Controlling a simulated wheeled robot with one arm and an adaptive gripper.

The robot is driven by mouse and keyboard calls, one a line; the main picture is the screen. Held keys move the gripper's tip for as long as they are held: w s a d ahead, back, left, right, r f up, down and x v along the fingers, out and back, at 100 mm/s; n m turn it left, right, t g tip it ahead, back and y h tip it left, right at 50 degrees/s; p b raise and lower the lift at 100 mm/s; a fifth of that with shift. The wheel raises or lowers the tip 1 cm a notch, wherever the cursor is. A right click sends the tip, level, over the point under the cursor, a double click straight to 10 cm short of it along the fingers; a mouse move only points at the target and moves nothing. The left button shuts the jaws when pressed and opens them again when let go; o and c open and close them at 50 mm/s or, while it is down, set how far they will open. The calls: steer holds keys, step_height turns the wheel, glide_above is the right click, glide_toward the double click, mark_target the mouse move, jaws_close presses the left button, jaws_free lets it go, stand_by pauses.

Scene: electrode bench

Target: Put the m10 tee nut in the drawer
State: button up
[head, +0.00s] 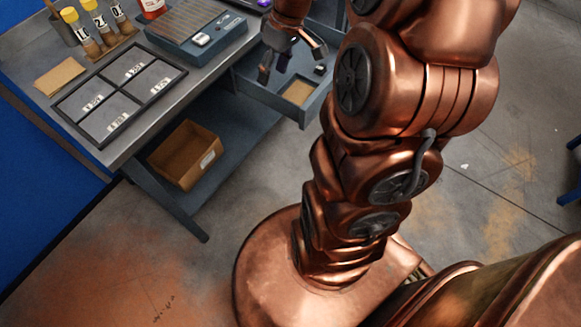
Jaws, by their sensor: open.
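The drawer (268,97) is pulled out from the right part of the bench, open at the top. My gripper (291,62) is over the drawer with its fingers spread and pointing down. A dark purple-blue piece shows between the fingers; I cannot tell whether it is a part of the gripper or a thing in the drawer. A small black object (320,69) is at the drawer's right side, close to one finger. I cannot make out for certain which thing is the m10 tee nut. My arm hides part of the area to the right.
A tan patch (297,92) lies in the drawer's front. On the bench are a black-framed tray (152,77) with labelled compartments, a blue-grey device (172,38), yellow-capped bottles (87,31) and a tan pad (60,77). A cardboard box (186,154) sits below.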

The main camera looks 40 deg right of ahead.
steer(key=s+a+m+g+h, duration=0.1)
steer(key=s+a+g, duration=0.1)
steer(key=s+a, duration=0.5)
steer(key=s+a+m+g+h, duration=0.1)
steer(key=s+a, duration=0.5)
steer(key=s, duration=1)
steer(key=shift+s+a+r+m+g+h, duration=0.25)
steer(key=shift+a+r+m+g+h, duration=0.15)
steer(key=shift+r+m+g, duration=0.1)
step_height(320, 180, up, 15)
steer(key=w+t+p, duration=0.1)
steer(key=p, duration=1.3)
